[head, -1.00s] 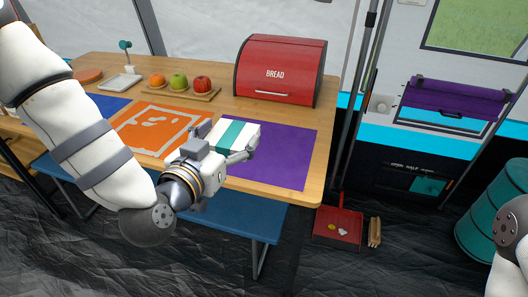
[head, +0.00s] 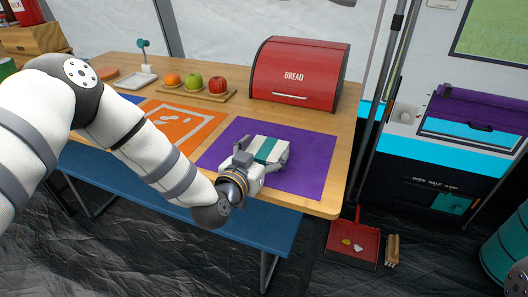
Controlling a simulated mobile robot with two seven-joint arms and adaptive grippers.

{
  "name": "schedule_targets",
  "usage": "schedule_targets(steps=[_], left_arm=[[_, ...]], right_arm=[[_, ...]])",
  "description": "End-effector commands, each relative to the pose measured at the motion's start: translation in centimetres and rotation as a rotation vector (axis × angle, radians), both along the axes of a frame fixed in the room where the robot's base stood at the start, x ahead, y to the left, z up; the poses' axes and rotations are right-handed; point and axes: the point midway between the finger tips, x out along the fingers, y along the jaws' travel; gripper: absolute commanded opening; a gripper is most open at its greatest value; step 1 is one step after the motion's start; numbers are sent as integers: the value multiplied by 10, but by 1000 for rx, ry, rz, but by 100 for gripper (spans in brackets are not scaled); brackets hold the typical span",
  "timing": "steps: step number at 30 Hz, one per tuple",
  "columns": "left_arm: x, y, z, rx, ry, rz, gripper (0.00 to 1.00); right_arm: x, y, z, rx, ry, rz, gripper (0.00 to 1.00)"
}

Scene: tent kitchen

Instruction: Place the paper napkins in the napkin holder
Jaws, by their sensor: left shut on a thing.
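The paper napkins (head: 268,149) are a white stack with a teal band, over the purple mat (head: 312,172) at the table's right end. My left gripper (head: 264,158) is shut on the stack, with its fingers on either side. I cannot tell whether the stack touches the mat. A white tray with an upright post and teal knob, seemingly the napkin holder (head: 138,82), stands at the back left of the table, apart from the gripper. My right gripper is out of view.
A red bread box (head: 300,75) stands behind the purple mat. A board (head: 190,95) with an orange and two apples lies left of it. An orange mat (head: 183,125) lies left of the purple one. A blue bench (head: 190,210) runs along the front.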

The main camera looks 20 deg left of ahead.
Motion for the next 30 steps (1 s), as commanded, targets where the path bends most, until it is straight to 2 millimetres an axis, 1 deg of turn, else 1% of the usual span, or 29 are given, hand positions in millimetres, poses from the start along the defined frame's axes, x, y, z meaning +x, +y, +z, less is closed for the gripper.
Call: schedule_targets(steps=[3, 4, 6, 15, 18, 19, 23, 30], left_arm=[[0, 0, -5, 1, 1, 0, 48], [0, 0, -4, 0, 1, 0, 82], [0, 0, -4, 0, 1, 0, 96], [0, 0, -3, 0, 0, 0, 96], [0, 0, 2, 0, -2, 1, 96], [-3, 0, 2, 1, 0, 0, 96], [-27, 2, 7, 0, 1, -1, 96], [-85, 8, 15, 1, 0, -1, 96]], right_arm=[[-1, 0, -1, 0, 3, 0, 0], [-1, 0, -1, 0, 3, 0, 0], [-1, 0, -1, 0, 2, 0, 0], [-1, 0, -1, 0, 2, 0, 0], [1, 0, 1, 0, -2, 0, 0], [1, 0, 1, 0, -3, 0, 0], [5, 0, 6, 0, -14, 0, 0], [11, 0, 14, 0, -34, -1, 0]])
